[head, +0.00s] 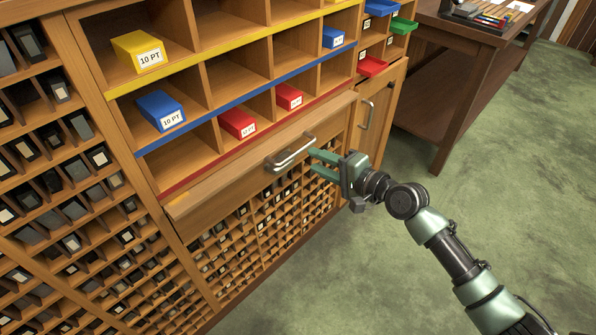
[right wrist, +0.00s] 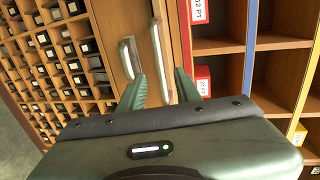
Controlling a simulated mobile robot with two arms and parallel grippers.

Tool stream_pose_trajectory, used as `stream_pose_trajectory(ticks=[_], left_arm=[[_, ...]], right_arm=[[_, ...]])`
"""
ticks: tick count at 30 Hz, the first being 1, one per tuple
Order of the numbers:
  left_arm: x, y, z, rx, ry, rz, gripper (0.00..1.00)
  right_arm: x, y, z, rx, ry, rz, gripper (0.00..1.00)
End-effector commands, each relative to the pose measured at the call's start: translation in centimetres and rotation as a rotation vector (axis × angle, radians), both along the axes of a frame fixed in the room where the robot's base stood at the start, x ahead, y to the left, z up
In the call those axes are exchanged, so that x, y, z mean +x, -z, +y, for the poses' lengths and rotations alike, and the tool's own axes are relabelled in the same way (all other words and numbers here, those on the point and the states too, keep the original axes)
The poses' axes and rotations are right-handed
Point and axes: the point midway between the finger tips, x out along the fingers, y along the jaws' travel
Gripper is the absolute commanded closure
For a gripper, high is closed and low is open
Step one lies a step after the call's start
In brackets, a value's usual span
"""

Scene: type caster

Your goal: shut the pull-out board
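The pull-out board (head: 215,195) is a wooden panel below the red-edged shelf. It stands out from the cabinet, with a narrow strip of its top showing as a ledge. A metal handle (head: 291,151) sits on its front. My right gripper (head: 312,159) has its two green fingers apart, with the tips close to the handle's right end. Whether they touch it I cannot tell. In the right wrist view the open fingers (right wrist: 160,88) point at the wooden front (right wrist: 112,22), where two pale bars show. My left gripper is not in view.
Above the board are cubbies with red (head: 238,124), blue (head: 160,110) and yellow (head: 138,52) labelled boxes. Small type compartments (head: 250,235) fill the space below. A narrow door (head: 380,115) with its own handle stands to the right, then a dark table (head: 460,60). Green floor is clear in front.

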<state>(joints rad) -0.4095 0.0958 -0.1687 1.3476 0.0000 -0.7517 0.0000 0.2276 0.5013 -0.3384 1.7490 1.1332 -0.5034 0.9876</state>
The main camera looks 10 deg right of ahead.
Motion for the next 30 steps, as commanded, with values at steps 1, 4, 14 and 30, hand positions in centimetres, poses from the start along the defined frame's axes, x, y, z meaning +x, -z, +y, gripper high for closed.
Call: stream_pose_trajectory(ticks=[1, 4, 14, 30], left_arm=[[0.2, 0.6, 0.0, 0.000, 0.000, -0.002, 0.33], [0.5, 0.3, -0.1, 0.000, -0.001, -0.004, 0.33], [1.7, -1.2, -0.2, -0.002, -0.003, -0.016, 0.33], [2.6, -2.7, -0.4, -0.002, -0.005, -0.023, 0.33]], right_arm=[[0.2, 0.5, -0.2, 0.002, 0.000, -0.005, 0.67], [0.5, 0.3, -0.2, 0.010, 0.000, -0.006, 0.67], [4.1, 1.0, 2.6, 0.011, 0.000, -0.006, 0.67], [6.3, 1.7, 4.3, 0.008, 0.001, -0.005, 0.67]])
